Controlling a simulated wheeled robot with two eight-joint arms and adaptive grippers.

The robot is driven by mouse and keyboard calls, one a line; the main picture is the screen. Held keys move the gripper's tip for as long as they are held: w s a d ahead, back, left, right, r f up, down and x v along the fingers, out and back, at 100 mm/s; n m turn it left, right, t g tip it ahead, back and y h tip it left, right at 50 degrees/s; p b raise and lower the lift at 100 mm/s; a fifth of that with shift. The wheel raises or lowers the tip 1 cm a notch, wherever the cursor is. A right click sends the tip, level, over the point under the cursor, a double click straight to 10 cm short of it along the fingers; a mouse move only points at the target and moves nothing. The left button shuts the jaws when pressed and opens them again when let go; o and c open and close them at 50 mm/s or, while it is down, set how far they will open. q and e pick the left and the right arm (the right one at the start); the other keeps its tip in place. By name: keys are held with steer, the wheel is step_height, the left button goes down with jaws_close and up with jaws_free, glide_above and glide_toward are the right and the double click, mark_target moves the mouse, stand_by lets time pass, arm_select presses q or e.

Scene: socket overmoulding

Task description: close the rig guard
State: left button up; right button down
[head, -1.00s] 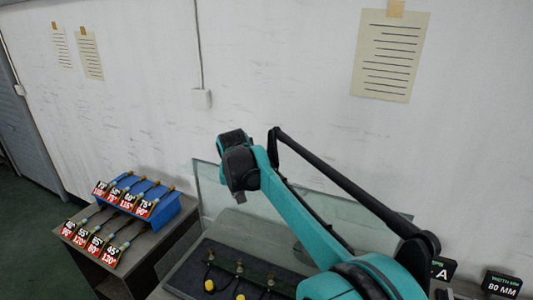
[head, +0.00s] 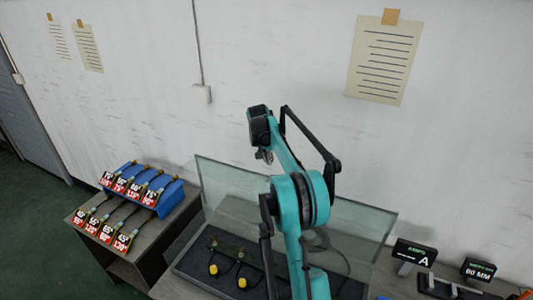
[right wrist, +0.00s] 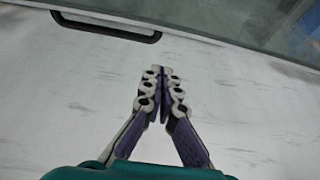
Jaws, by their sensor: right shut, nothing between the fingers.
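The rig guard (head: 225,185) is a clear glass panel. It stands raised, leaning slightly, along the back of the rig (head: 192,256), a dark bed with yellow-tipped cables or knobs. In the right wrist view a pane edge (right wrist: 265,45) crosses the top right, and a black bar handle (right wrist: 105,26) is at the top left. My left gripper is not in view.
A blue rack (head: 165,202) with several labelled parts stands on a side table at the left. Signs reading A (head: 414,253) and 80 MM (head: 478,270) stand at the right. The wall is close behind the guard. My right arm hides part of the rig.

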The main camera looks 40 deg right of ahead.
steer(key=a+f, duration=0.1)
steer(key=s+a+f+p, duration=0.1)
steer(key=f, duration=0.1)
steer(key=shift+s+a, duration=0.15)
steer(key=shift+a, duration=0.15)
steer(key=shift+a, duration=0.1)
